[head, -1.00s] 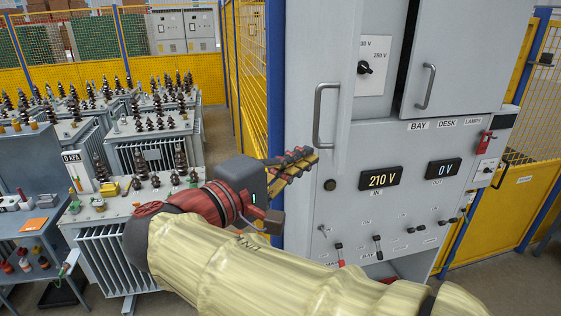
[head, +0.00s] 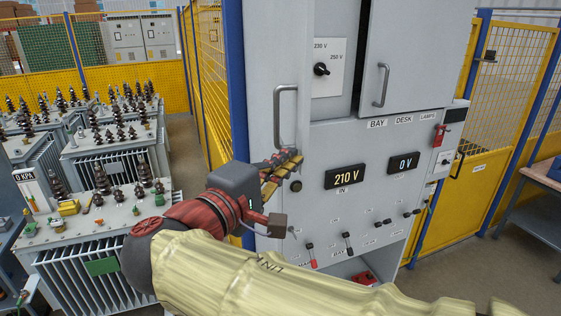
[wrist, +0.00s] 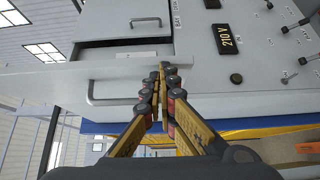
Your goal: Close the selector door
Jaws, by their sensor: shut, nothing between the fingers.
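The grey selector door (head: 292,50) stands open at the left of the cabinet front, with a vertical bar handle (head: 285,122). Right of its edge, the selector knob (head: 321,69) shows on a white panel marked 230 V and 250 V. My gripper (head: 292,160) is shut and empty, just below the handle's lower end in the head view. In the wrist view, the shut fingertips (wrist: 166,72) lie close to the door's handle (wrist: 112,102). I cannot tell whether they touch the door.
A second grey door (head: 415,60) with its own handle (head: 382,85) is to the right. Below are the displays 210 V (head: 345,177) and 0 V (head: 403,164), a round black button (head: 296,186) and several levers. Yellow mesh fencing and transformers (head: 105,150) stand to the left.

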